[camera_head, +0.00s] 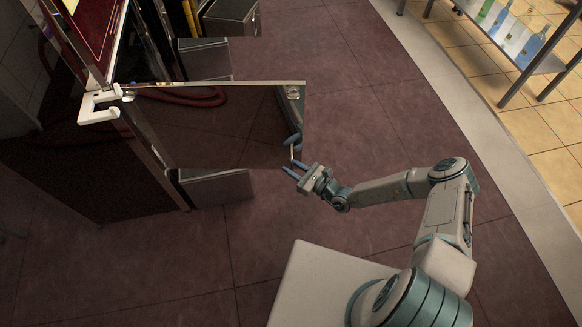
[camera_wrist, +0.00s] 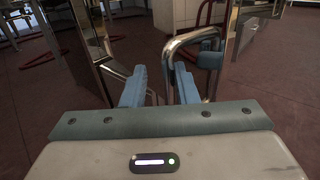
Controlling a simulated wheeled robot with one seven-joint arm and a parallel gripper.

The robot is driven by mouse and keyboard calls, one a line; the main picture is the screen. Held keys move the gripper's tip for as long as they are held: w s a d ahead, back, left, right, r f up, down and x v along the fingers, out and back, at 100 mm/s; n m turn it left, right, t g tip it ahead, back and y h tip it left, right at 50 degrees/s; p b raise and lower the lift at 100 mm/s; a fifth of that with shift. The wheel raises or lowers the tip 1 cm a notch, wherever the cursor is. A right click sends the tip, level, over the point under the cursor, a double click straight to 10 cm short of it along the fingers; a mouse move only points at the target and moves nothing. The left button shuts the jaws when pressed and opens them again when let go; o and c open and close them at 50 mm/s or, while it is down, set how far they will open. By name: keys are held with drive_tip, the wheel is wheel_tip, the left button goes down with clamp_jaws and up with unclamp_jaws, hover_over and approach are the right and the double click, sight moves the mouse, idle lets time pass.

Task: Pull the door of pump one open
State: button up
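The pump (camera_head: 85,170) stands at the left of the head view. Its dark, glossy door panel (camera_head: 225,130) stands swung out to the right from the pump body. My gripper (camera_head: 292,170) is at the handle's lower end. In the wrist view its two blue fingers (camera_wrist: 158,88) are apart, and the bar shows between their tips, nearer the right finger. I cannot tell whether they touch it.
A white nozzle holder (camera_head: 100,108) sits on the pump's near side. Grey drawer-like boxes (camera_head: 215,187) show below the door. A shelf (camera_head: 535,62) with several bottles stands at the upper right. The dark red floor (camera_head: 360,110) right of the door is clear.

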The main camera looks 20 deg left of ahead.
drive_tip(key=shift+s+a, duration=0.15)
drive_tip(key=shift+a, duration=0.05)
drive_tip(key=shift+d, duration=0.1)
drive_tip(key=v, duration=1.3)
drive_tip(key=shift+d+p, duration=0.25)
drive_tip(key=shift+p, duration=0.2)
drive_tip(key=shift+r, duration=0.1)
